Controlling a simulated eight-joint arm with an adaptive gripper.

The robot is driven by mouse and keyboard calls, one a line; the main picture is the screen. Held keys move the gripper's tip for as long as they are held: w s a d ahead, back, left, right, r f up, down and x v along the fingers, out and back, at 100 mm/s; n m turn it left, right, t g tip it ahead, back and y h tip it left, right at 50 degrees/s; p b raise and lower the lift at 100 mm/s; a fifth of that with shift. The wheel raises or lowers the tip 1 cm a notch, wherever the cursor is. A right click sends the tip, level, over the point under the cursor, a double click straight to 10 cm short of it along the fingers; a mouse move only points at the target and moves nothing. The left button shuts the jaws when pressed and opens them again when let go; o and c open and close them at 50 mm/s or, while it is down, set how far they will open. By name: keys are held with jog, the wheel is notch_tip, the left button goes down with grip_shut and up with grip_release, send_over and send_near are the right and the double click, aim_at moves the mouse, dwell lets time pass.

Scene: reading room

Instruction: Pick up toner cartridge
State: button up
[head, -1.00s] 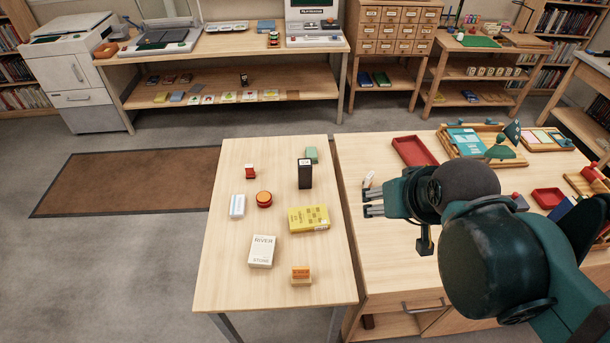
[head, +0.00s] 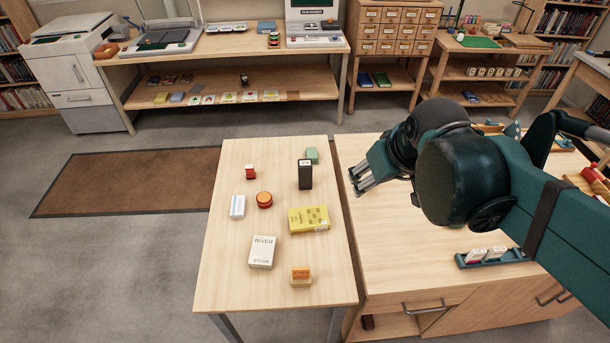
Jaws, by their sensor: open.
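A black upright block with a pale label (head: 305,175), which looks like the toner cartridge, stands near the back right of the narrow light-wood table (head: 215,270). My gripper (head: 353,183) is to the right of it, over the gap side of the neighbouring desk. Its fingers point left toward the black block, are apart from it, and are open and empty.
A white "River" box (head: 262,252) and an orange-topped block (head: 301,275) are in front.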

jog(key=w+a+n+g, duration=0.1)
jog(key=w+a+n, duration=0.25)
jog(key=w, duration=0.65)
jog(key=n+g+y, duration=0.1)
jog(key=n+g, duration=0.2)
jog(key=n, duration=0.5)
send_near(305, 163)
jog(key=s+d+r, duration=0.3)
jog(key=s+r, duration=0.1)
jog(key=s, duration=0.1)
jog(key=w+a+f+n, duration=0.1)
jog(key=w+f, duration=0.1)
jog(key=f, duration=0.1)
jog(key=w+a+f+n+g, duration=0.1)
jog(key=w+f, duration=0.1)
jog(key=f, duration=0.2)
jog(key=w+a+f+n+g+p, duration=0.1)
jog(key=w+f, duration=0.1)
jog(key=f, duration=0.2)
jog(key=shift+w+a+f, duration=0.2)
jog(key=shift+w+a, duration=0.05)
jog(key=shift+a, duration=0.1)
jog(key=shift+w+a+f+n, duration=0.1)
jog(key=shift+w+f+n, duration=0.1)
jog(key=shift+f+n, duration=0.2)
jog(key=shift+f, duration=0.1)
jog(key=shift+a+f, duration=0.2)
jog(key=shift+f, duration=1.05)
